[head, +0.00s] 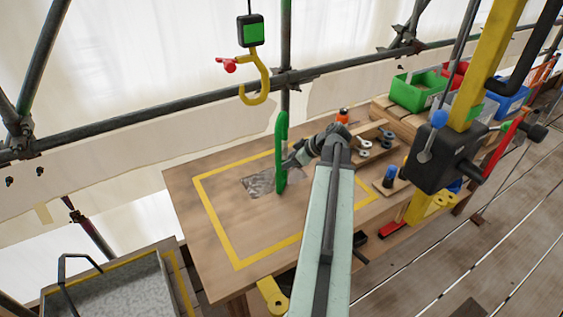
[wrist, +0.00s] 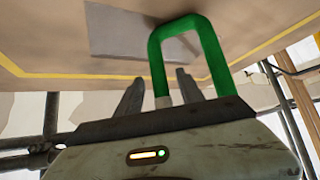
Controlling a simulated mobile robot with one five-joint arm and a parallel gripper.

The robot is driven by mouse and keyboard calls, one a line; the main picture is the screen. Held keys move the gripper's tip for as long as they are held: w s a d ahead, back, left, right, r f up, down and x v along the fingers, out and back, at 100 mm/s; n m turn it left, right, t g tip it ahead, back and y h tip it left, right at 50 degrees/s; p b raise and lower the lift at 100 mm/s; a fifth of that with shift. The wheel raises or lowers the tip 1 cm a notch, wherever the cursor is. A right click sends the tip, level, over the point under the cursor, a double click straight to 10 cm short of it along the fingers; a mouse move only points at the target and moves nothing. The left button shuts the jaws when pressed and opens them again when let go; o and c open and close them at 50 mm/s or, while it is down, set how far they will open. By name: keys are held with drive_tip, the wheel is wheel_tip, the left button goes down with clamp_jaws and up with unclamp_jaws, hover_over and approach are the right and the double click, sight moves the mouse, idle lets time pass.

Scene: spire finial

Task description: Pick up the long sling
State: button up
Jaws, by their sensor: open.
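The long sling is a green loop (head: 281,135) that stands upright and narrow over the workbench in the head view. In the wrist view the sling (wrist: 208,45) shows as a thick green U. My gripper (head: 291,162) is beside the sling in the head view. In the wrist view my gripper (wrist: 160,88) has its two dark fingers apart, with one leg of the sling showing between them. The other leg passes outside the right finger. The lower end of the near leg is hidden behind my gripper body. I cannot tell whether a finger touches the sling.
A yellow hook (head: 256,85) hangs above the bench (head: 225,240). A grey plate (head: 257,184) lies inside a yellow outline. Shackles on a wooden rack (head: 372,150) and a green bin (head: 415,92) stand to the right. A scaffold tube (head: 180,115) runs behind.

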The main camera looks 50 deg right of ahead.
drive_tip(key=shift+w+a+f, duration=0.1)
drive_tip(key=shift+w+f, duration=0.3)
drive_tip(key=shift+f, duration=0.15)
drive_tip(key=shift+r, duration=0.15)
clamp_jaws()
